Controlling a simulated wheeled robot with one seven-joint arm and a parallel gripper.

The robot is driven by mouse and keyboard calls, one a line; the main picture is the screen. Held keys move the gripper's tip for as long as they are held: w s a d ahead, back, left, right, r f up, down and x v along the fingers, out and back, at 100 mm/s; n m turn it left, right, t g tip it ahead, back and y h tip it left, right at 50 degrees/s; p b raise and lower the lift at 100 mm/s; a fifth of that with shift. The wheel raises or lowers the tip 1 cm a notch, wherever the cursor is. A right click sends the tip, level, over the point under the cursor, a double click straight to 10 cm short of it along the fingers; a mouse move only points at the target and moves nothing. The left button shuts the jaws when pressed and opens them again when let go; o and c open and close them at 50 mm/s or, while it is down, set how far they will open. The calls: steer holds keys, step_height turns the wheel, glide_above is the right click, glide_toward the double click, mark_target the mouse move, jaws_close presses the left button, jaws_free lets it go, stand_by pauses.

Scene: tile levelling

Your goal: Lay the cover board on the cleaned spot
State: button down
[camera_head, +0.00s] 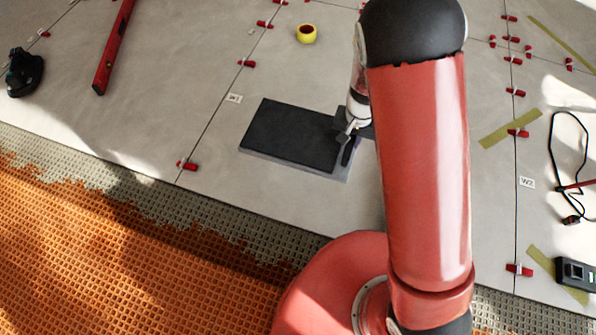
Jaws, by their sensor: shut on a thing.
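The cover board, a flat black rectangle (288,137), shows left of my arm, over the pale tile floor. A grey band runs along its front and right edges; I cannot tell whether this is its thickness, a shadow or a layer beneath. My gripper (347,137) is at the board's right edge, shut on it, with the fingertips partly dark against the dark board. I cannot tell whether the board touches the floor. The cleaned spot is not distinguishable; the board or my arm may cover it.
Red levelling clips (187,165) stand along the tile joints. A yellow tape roll (306,33) lies behind the board. A red level (113,48) and a black tool (24,73) lie left. A cable (555,150) and a meter (575,273) lie right. Orange matting (130,260) borders the tiles in front.

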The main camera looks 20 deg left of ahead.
steer(key=shift+s+a+r, duration=0.1)
steer(key=shift+a, duration=0.4)
steer(key=shift+a+f, duration=0.1)
steer(key=shift+f, duration=0.25)
step_height(320, 180, down, 19)
steer(key=b, duration=0.4)
steer(key=c, duration=1.3)
jaws_free()
steer(key=shift+s+b, duration=0.1)
steer(key=shift+b, duration=0.2)
step_height(320, 180, up, 12)
steer(key=p, duration=0.3)
steer(key=shift+r, duration=0.1)
